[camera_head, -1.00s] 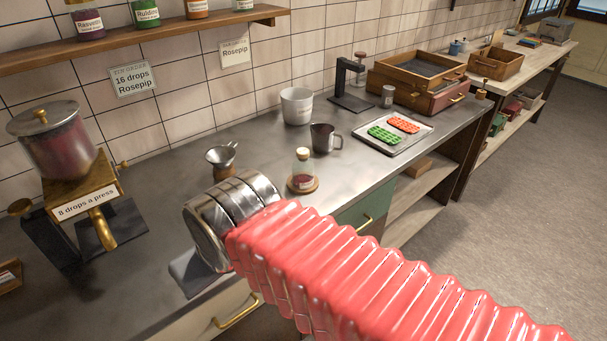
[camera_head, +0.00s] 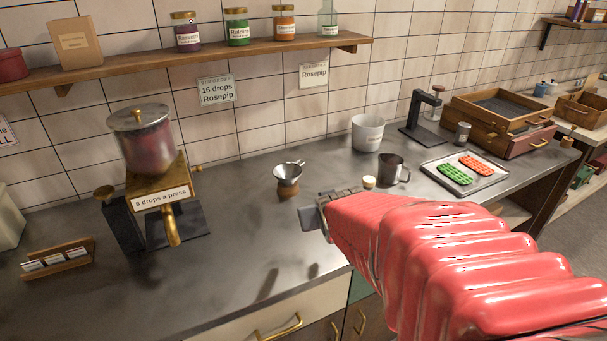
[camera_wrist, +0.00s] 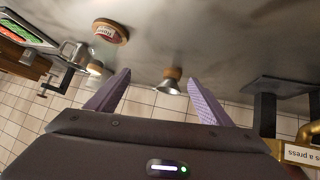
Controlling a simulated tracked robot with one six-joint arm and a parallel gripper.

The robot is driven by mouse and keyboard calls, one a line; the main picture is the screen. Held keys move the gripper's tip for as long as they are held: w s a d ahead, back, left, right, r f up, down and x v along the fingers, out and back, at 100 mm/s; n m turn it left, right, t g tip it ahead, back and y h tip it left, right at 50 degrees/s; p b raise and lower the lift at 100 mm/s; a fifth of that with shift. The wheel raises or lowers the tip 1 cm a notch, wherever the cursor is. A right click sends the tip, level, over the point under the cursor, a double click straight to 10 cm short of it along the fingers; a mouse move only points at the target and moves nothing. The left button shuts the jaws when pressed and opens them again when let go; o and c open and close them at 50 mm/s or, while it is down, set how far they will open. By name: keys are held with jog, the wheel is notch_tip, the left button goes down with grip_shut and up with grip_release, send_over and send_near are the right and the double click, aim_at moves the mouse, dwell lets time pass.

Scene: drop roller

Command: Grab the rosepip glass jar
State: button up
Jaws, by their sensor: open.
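A corked glass jar stands on the counter. In the head view only its pale cork top (camera_head: 369,182) shows above my red arm sleeve, which hides the rest. In the wrist view, which is upside down, the jar (camera_wrist: 105,35) with a red-lettered label and round wooden base is at upper left, outside the left finger; I cannot read the label surely. My gripper (camera_head: 316,216) is over the counter, left of the jar; its two purple fingers (camera_wrist: 158,82) are apart and empty. A small metal funnel on a wooden base (camera_head: 288,178) shows between the fingers in the wrist view.
A dispenser (camera_head: 145,150) stands at left. A white pot (camera_head: 368,132), a dark mug (camera_head: 392,170) and a tray (camera_head: 438,168) with green and orange moulds lie beyond the jar. Shelf jars (camera_head: 237,28) stand above.

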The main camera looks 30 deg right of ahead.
jog(key=d+f+t, duration=0.1)
jog(key=d+f, duration=0.1)
jog(key=d, duration=0.3)
jog(key=d+f+m+t+h, duration=0.1)
jog(key=d+f, duration=0.2)
jog(key=d, duration=0.3)
jog(key=d+f+m+h, duration=0.1)
jog(key=d+f, duration=0.1)
jog(key=d, duration=0.3)
jog(key=shift+s+d+f+t, duration=0.35)
jog(key=shift+s+t, duration=0.05)
jog(key=shift+s+d+f, duration=0.2)
jog(key=shift+d, duration=0.25)
jog(key=shift+x, duration=4.3)
jog(key=shift+w+a+r, duration=0.1)
jog(key=shift+r, duration=0.05)
